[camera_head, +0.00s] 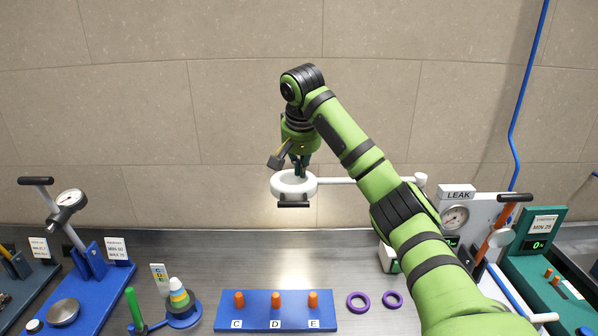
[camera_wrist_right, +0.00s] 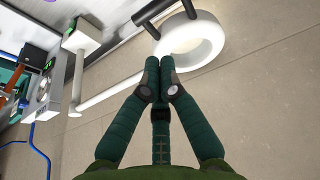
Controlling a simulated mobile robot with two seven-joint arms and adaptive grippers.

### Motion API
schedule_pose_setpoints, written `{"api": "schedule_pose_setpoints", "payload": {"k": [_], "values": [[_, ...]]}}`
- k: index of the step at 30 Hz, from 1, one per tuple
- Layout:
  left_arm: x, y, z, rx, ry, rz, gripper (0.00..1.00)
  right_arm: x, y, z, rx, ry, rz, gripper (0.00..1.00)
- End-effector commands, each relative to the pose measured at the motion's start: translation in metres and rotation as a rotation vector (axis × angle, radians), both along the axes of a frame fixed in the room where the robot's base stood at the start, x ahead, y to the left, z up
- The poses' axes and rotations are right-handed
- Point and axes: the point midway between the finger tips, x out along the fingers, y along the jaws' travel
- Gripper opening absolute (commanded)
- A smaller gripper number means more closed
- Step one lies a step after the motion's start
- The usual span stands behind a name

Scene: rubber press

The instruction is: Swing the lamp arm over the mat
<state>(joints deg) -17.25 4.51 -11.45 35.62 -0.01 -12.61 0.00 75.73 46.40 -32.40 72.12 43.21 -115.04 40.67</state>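The white ring lamp (camera_head: 273,185) hangs above the bench, with a black handle (camera_head: 293,205) at its front. Its thin white lamp arm (camera_head: 365,181) runs right to a post top (camera_head: 420,180). My right gripper (camera_head: 300,171) points down at the ring from behind and above. In the right wrist view, my right gripper's (camera_wrist_right: 161,78) fingertips are together beside the ring lamp (camera_wrist_right: 205,52), with nothing seen between them. I cannot tell whether they touch it. A blue board (camera_head: 256,321) with orange pegs marked C, D and E lies below; I cannot tell whether it is the mat.
Two purple rings (camera_head: 358,302) lie right of the board. A cone stand (camera_head: 180,318) and a blue press (camera_head: 100,285) with a gauge stand left. A leak gauge panel (camera_head: 482,212) and a green device (camera_head: 540,245) stand right. Grey bench behind the board is clear.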

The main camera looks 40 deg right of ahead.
Motion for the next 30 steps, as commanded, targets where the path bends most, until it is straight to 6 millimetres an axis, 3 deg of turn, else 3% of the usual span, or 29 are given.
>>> {"api": "schedule_pose_setpoints", "payload": {"k": [6,12,30], "values": [[-0.005,0.003,0.019,0.004,0.008,-0.001,0.4,0.011,-0.009,-0.037,-0.002,0.007,0.0,0.0],[-0.004,0.003,0.029,0.004,0.007,-0.002,0.4,0.018,-0.015,-0.062,-0.001,0.002,0.002,0.0],[0.003,0.001,0.028,0.002,-0.005,-0.001,0.4,0.017,-0.022,-0.073,-0.003,-0.001,0.01,0.0]]}}
